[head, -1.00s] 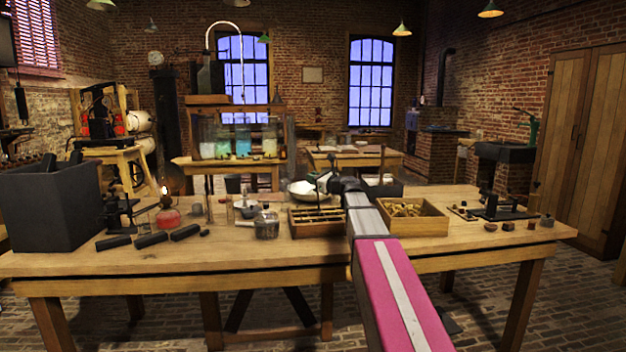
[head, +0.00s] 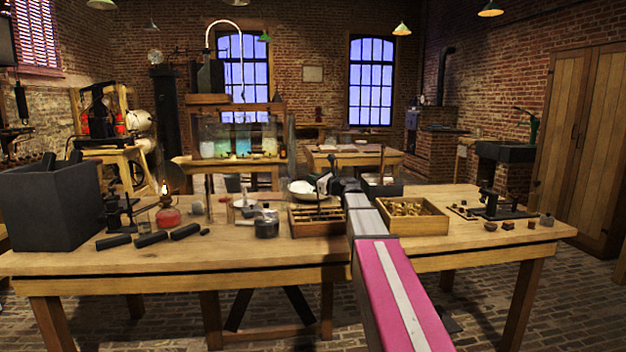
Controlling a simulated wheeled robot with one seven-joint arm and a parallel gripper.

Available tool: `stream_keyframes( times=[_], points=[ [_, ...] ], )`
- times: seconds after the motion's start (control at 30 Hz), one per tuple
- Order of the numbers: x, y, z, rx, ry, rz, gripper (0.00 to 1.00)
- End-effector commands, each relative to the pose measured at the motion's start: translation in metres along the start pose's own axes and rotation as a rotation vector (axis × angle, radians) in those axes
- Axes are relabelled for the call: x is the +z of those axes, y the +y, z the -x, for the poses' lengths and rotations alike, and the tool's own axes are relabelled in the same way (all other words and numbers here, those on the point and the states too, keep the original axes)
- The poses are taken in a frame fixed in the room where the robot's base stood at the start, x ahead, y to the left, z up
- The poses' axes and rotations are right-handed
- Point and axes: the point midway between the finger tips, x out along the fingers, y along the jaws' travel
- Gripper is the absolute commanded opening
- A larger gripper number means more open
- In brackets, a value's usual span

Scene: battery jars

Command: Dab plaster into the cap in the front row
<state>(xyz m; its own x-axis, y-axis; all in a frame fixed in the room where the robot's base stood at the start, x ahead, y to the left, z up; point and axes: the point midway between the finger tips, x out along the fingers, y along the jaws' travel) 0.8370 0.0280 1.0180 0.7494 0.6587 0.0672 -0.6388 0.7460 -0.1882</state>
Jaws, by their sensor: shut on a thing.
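My gripper (head: 323,183) is small in the head view, at the far end of my arm, just right of the white bowl and above the back of the wooden rack. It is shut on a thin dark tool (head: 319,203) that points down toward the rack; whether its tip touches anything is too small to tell. The white bowl (head: 300,188) holds white stuff that looks like plaster. The compartmented wooden rack (head: 318,231) stands at the table's front middle. The caps and their rows cannot be made out, and my arm hides the rack's right side.
A wooden tray of brass-coloured pieces (head: 412,214) stands right of my arm. A dark pot (head: 266,225) is left of the rack. A lit red lamp (head: 168,212) and a big dark box (head: 48,210) are farther left. The table's front strip (head: 180,262) is clear.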

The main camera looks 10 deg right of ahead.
Motion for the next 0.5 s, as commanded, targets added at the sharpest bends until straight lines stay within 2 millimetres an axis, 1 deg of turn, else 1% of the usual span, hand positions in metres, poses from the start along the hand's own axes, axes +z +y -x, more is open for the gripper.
stream_keyframes(
  times=[0.5],
  points=[
    [-0.0106, 0.0022, 0.0008, 0.0, 0.0, -0.001, 0.0]
  ],
)
